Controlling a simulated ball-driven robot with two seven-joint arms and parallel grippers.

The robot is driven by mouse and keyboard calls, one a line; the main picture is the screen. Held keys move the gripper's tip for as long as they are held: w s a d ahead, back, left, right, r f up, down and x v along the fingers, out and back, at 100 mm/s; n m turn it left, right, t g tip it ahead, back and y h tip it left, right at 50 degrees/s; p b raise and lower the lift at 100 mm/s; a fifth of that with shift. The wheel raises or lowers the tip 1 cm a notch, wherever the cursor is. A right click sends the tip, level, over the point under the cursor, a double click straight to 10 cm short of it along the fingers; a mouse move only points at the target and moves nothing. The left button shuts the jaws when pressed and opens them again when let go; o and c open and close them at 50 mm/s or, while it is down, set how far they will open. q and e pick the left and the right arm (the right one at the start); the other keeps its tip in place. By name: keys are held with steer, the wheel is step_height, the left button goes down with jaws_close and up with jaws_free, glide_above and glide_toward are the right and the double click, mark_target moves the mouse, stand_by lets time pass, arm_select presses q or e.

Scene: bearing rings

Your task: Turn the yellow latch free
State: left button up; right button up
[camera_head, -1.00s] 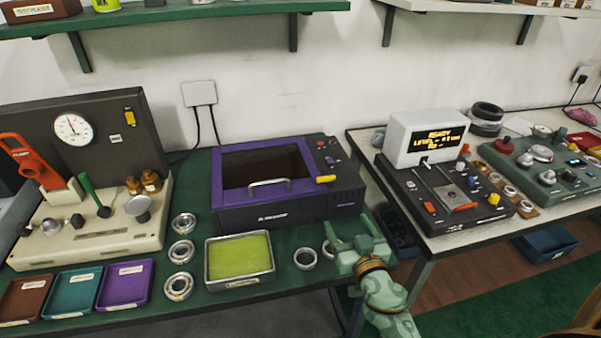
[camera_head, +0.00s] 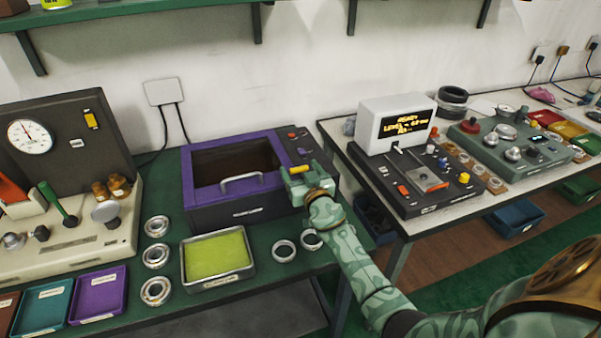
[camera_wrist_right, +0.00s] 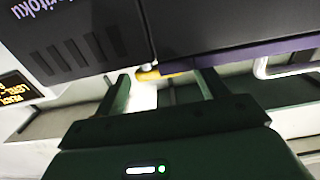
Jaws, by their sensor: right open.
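The yellow latch (camera_head: 299,169) is a short yellow bar at the front right of the purple-framed machine (camera_head: 236,189). Its yellow end shows in the right wrist view (camera_wrist_right: 151,74), at the machine's edge. My right gripper (camera_head: 300,176) is at the latch and hides part of it in the head view. In the right wrist view the two fingers (camera_wrist_right: 165,82) are spread apart, with the latch's end in the gap, nearer the left finger. I cannot tell whether a finger touches it. My left gripper is not in view.
The machine has a grey front handle (camera_head: 241,181). A green-filled tray (camera_head: 218,283) and several metal rings (camera_head: 284,251) lie on the bench in front. A black control unit with a display (camera_head: 397,127) stands on the bench to the right, across a gap.

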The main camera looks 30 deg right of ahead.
steer(key=c, duration=1)
